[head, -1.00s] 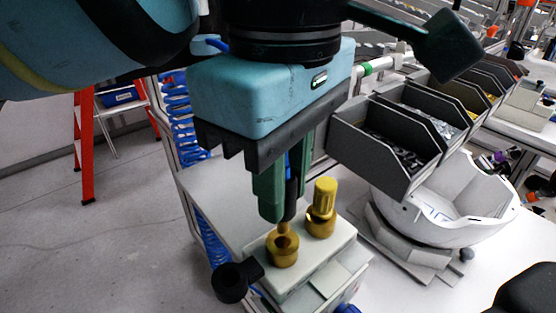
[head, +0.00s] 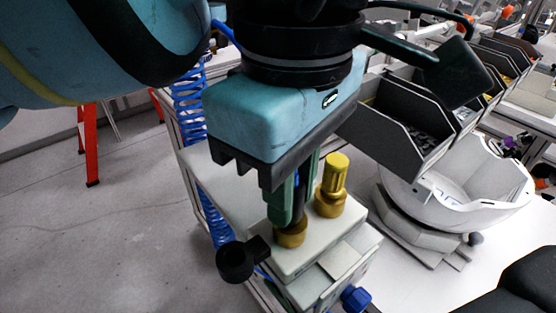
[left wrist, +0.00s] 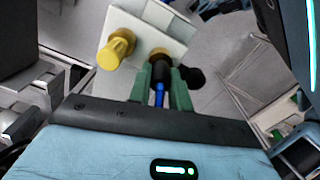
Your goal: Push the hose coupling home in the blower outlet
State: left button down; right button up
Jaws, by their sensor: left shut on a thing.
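My left gripper (head: 290,212) is shut on the black hose coupling (head: 300,207), with its green fingers on either side. The coupling points down, and its lower end meets the brass blower outlet (head: 290,236). The outlet's mouth is covered, and I cannot tell how deep the coupling sits. In the left wrist view, the black coupling (left wrist: 160,73) is between the fingers (left wrist: 160,88), with the brass outlet (left wrist: 159,53) just beyond it and blue hose (left wrist: 159,96) behind it.
A brass knob (head: 332,184) stands close beside the outlet on the white blower housing (head: 345,228). A black elbow fitting (head: 236,262) sticks out on the left.

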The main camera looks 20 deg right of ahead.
dwell(0.4)
pick_arm(q)
jog(key=c, duration=1.2)
grip_release()
notch_tip(320, 180, up, 8)
jog(key=shift+f, duration=0.15)
